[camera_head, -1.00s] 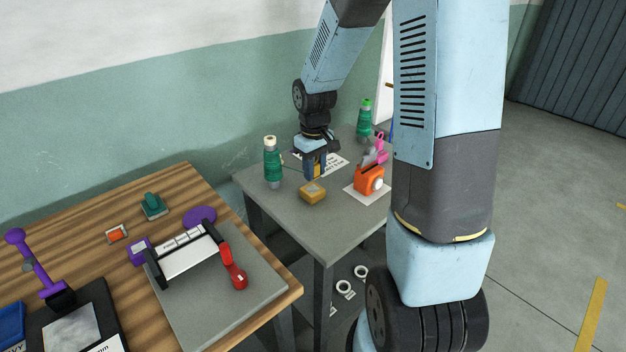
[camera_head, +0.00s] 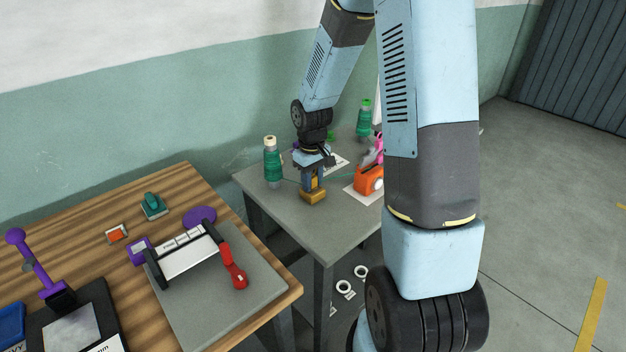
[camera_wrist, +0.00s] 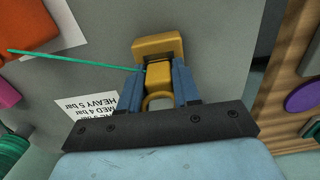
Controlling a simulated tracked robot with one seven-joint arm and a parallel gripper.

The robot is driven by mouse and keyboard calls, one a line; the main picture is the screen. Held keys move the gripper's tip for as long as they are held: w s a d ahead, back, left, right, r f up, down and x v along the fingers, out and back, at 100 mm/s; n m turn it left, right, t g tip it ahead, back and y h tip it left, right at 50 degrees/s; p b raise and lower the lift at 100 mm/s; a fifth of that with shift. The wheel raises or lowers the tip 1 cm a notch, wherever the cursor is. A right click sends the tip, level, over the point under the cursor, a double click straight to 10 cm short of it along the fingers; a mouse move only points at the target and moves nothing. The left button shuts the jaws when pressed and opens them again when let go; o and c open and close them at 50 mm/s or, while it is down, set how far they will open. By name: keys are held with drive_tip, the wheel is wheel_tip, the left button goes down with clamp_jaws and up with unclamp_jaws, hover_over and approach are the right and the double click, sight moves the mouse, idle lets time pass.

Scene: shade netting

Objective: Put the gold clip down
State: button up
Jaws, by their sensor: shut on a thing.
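My gripper (camera_wrist: 158,88) is shut on the gold clip (camera_wrist: 158,75), which has a ring at its near end. In the head view my gripper (camera_head: 312,182) points down over the small grey table. Directly below is a gold block (camera_wrist: 160,45), which also shows in the head view (camera_head: 312,197) on the table top. The clip's far end meets the block in the wrist view; I cannot tell whether it rests on it or hangs just above. A thin green cord (camera_wrist: 75,60) runs from beside the clip to the left in the wrist view.
A green spool (camera_head: 272,163) stands left of my gripper and another green spool (camera_head: 364,120) stands behind. An orange device (camera_head: 368,180) sits to the right on a white sheet. A printed label (camera_wrist: 88,117) lies nearby. The wooden bench (camera_head: 180,185) is at front left.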

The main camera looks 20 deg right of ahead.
drive_tip(key=o, duration=1)
drive_tip(key=shift+r, duration=0.1)
wheel_tip(320, 180, up, 12)
drive_tip(key=shift+r, duration=0.1)
drive_tip(key=shift+s+d+r+m+t, duration=0.1)
drive_tip(key=shift+s+r+m+t, duration=0.75)
drive_tip(key=shift+s+r, duration=2.55)
drive_tip(key=shift+s+d+r+m+t, duration=0.1)
drive_tip(key=shift+s+r+m+t, duration=0.7)
drive_tip(key=shift+s+r, duration=2.65)
drive_tip(key=shift+s+r+m+t, duration=0.55)
drive_tip(key=shift+s+r+t, duration=0.85)
drive_tip(key=shift+s, duration=3.8)
drive_tip(key=shift+r+g, duration=0.2)
drive_tip(key=shift+g, duration=0.05)
